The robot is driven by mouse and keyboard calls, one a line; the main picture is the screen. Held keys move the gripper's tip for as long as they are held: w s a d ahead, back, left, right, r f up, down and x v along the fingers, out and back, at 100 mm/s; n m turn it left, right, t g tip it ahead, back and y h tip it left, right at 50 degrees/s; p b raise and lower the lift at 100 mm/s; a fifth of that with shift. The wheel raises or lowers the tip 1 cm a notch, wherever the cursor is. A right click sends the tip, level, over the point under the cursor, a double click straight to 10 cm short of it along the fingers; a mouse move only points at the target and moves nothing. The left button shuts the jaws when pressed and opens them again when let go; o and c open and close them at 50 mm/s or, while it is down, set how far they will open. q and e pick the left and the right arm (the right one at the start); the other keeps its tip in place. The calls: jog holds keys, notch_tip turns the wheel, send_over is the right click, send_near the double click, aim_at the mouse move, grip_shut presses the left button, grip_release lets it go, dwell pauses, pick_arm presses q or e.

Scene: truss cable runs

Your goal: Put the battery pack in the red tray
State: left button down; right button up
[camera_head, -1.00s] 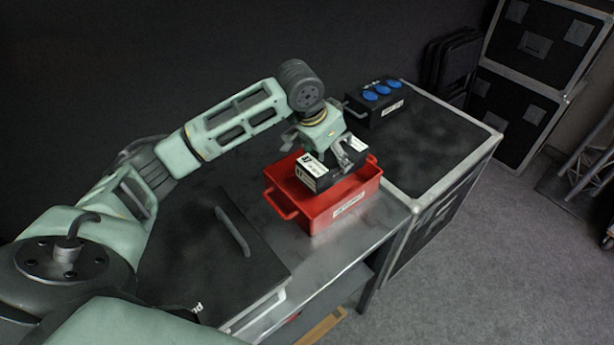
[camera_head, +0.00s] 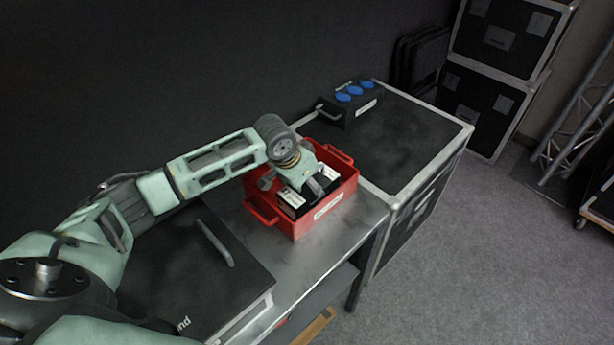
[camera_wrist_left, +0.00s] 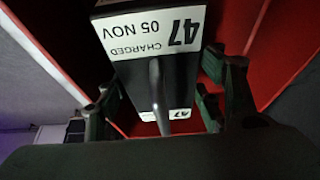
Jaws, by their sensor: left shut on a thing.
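The battery pack (camera_head: 293,200) is a black block with white labels. It sits inside the walls of the red tray (camera_head: 325,209), with its top near rim height; I cannot tell if it touches the tray floor. My left gripper (camera_head: 312,188) is over the tray and shut on the pack from above. In the left wrist view the pack (camera_wrist_left: 152,45) shows its "47 CHARGED 05 NOV" label and a handle between the fingers, with red tray walls (camera_wrist_left: 283,50) around it. My right gripper is not in view.
The tray stands on a grey metal table (camera_head: 335,240). A black case (camera_head: 190,265) with a handle lies to its left. A black-topped flight case (camera_head: 400,140) stands to the right, carrying a box with blue sockets (camera_head: 350,103).

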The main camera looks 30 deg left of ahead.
pick_arm(q)
jog(key=shift+w+r, duration=0.1)
jog(key=shift+r, duration=0.1)
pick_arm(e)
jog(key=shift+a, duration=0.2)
pick_arm(q)
jog(key=c, duration=0.9)
grip_release()
jog(key=shift+f, duration=0.25)
jog(key=shift+o, duration=0.7)
jog(key=shift+s, duration=0.2)
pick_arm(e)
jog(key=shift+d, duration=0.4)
pick_arm(q)
jog(key=shift+r, duration=0.15)
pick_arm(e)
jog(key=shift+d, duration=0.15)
